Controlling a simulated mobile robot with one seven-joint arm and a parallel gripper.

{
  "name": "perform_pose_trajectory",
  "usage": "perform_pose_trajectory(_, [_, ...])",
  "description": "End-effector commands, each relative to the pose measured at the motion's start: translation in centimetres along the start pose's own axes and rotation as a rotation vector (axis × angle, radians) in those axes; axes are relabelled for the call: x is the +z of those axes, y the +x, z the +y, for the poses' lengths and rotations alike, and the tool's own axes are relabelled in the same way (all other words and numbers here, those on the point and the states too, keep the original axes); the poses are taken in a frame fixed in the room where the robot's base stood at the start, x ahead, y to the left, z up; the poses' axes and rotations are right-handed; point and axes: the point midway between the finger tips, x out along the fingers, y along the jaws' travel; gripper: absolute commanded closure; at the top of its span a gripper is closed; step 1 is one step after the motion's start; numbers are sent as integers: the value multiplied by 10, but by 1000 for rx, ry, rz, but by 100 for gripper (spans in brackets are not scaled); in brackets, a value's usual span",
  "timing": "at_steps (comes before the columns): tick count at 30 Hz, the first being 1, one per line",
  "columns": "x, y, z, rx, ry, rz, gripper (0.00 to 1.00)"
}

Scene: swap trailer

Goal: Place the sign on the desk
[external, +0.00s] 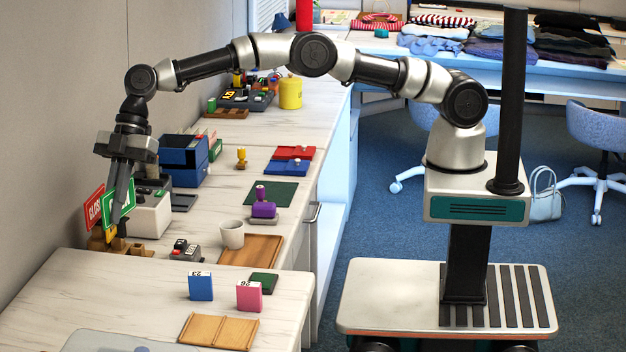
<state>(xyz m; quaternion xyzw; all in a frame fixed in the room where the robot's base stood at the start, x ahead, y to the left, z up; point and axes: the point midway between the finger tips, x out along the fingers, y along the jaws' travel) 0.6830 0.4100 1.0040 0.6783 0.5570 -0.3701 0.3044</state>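A red sign (93,209) with white letters, partly legible as "CLOS", stands in a brown holder (97,243) at the left, by the wall. A green sign (108,222) with white letters stands just right of it and overlaps it. My gripper (118,230) points down at the green sign, and its dark finger crosses in front of the lettering. I cannot tell whether the fingers are shut on the sign or only beside it. The desk is a white marbled counter (220,220) with a nearer section (120,290) in front.
A white machine (150,218) stands close right of my gripper, with a blue box (184,160) behind. A white cup (231,234), wooden tray (252,250), blue block (200,286) and pink block (249,296) stand to the right. The nearer section's left part is clear.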

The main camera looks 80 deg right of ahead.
Motion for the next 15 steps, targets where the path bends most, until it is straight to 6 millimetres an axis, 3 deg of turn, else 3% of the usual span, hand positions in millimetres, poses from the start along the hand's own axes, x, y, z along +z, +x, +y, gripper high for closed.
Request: perform_pose_trajectory(15, [43,66,0,-2,3,-1,100])
